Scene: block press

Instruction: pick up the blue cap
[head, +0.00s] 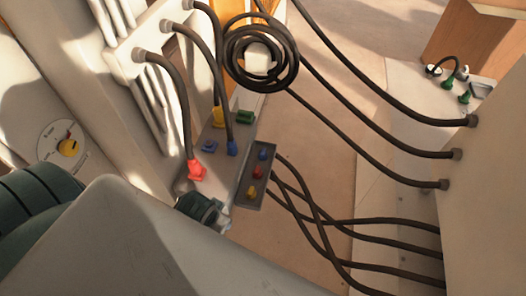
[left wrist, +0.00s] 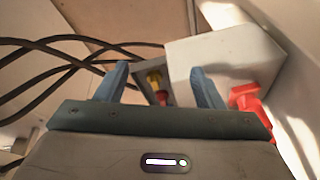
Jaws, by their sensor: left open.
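The blue cap (head: 263,154) sits at the far end of a narrow dark tray (head: 248,204) in the head view. A red cap (head: 258,172) and a yellow cap (head: 252,191) stand in a row with it. My left gripper (left wrist: 160,78) is open. Its two blue-grey fingers point toward the tray area, and a yellow cap (left wrist: 155,78) and a red cap (left wrist: 162,97) show between them. I cannot make out the blue cap in the left wrist view. In the head view, my arm mostly hides the left gripper near the tray's near end. My right gripper is not in view.
A panel beside the tray carries a red plug (head: 196,172), a blue plug (head: 232,148), and yellow (head: 218,117) and green (head: 245,117) pieces. Black cables (head: 330,224) cross right of the tray. A coiled cable (head: 232,58) hangs above. A pale box (left wrist: 230,55) stands behind the right finger.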

